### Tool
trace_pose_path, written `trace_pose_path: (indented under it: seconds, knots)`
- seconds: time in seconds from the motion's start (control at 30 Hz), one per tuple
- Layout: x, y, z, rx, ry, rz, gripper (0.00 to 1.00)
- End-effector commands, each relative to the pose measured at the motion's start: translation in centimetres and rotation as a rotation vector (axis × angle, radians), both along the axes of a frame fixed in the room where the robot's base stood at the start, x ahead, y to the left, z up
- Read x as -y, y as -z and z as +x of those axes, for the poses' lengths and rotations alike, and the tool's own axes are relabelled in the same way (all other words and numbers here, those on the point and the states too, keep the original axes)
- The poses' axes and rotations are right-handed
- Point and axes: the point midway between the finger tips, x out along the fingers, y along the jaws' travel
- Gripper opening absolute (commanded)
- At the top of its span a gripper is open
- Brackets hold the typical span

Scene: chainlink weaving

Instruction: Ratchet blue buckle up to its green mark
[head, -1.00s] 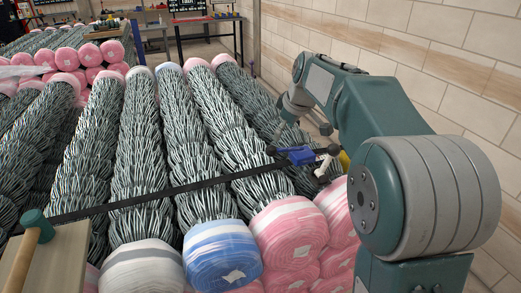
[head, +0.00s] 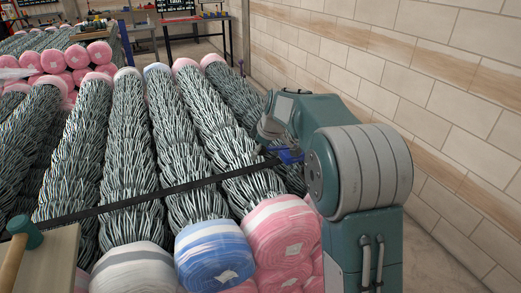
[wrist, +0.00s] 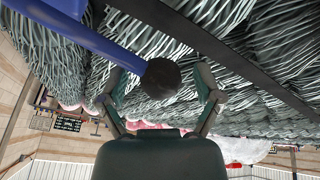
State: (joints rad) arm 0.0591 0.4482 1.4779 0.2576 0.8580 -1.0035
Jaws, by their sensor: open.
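The blue buckle (head: 290,156) sits at the right end of the black strap (head: 190,187), partly hidden behind my arm in the head view. In the wrist view, part of its blue body (wrist: 68,8) is at the top left, and a blue lever (wrist: 105,43) slants down to a round black knob (wrist: 160,79). My gripper (wrist: 160,88) is open, with one finger on each side of the knob. I cannot tell how deep the knob sits between them. My gripper is hidden by my arm in the head view. I see no green mark.
The strap crosses several long rolls of grey mesh with pink, white and blue wrapped ends (head: 215,256). A brick wall (head: 440,90) stands close on the right. A green-headed mallet (head: 25,232) lies on a board at the lower left. A dark worktable (head: 195,30) stands behind.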

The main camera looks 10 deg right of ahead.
Motion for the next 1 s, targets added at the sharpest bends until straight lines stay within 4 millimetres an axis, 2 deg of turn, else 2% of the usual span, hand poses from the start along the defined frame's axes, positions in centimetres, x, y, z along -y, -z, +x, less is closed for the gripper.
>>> trace_pose_path:
  seconds: [0.23,0.27,0.3,0.37,0.4,0.43,1.0]
  knots:
    - [-0.02,0.08,0.04,0.0,0.0,0.0,0.84]
    - [-0.02,0.08,0.04,0.0,0.0,0.0,0.7]
    - [-0.02,0.08,0.04,0.0,0.0,0.0,0.53]
    - [-0.02,0.08,0.04,0.0,0.0,0.0,0.26]
    - [-0.01,0.07,0.03,0.0,0.0,0.0,0.08]
    - [-0.01,0.07,0.03,0.0,0.0,0.0,0.0]
    - [0.05,-0.07,0.06,-0.001,0.001,0.01,0.0]
